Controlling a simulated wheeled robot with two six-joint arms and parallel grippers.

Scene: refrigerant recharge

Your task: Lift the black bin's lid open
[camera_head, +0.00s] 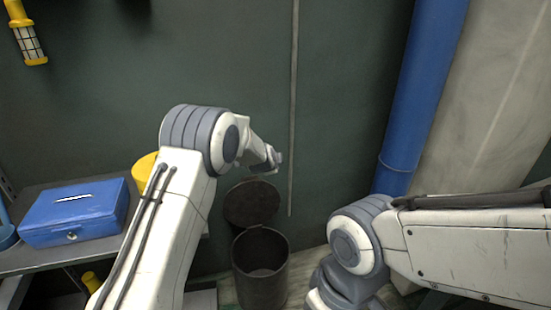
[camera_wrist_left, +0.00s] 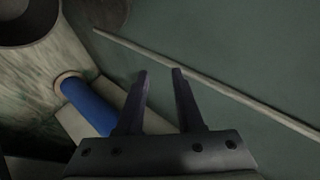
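The black bin (camera_head: 243,275) stands on the floor at the lower middle of the head view. Its round lid (camera_head: 251,203) is tilted up at the back, and the dark inside of the bin shows. My left gripper (camera_head: 277,160) is above the lid and apart from it, near the wall. In the left wrist view its two fingers (camera_wrist_left: 161,72) are spread with nothing between them. Part of a dark round shape, likely the bin, shows at that view's top left corner. My right arm comes in from the right, but its gripper is out of the frame.
A blue cash box (camera_head: 75,212) sits on a dark shelf at left, with a yellow container (camera_head: 144,170) behind my left arm. A blue pipe (camera_head: 414,95) runs down the wall at right. A yellow work lamp (camera_head: 27,35) hangs at upper left. A thin conduit (camera_head: 293,100) runs down the wall.

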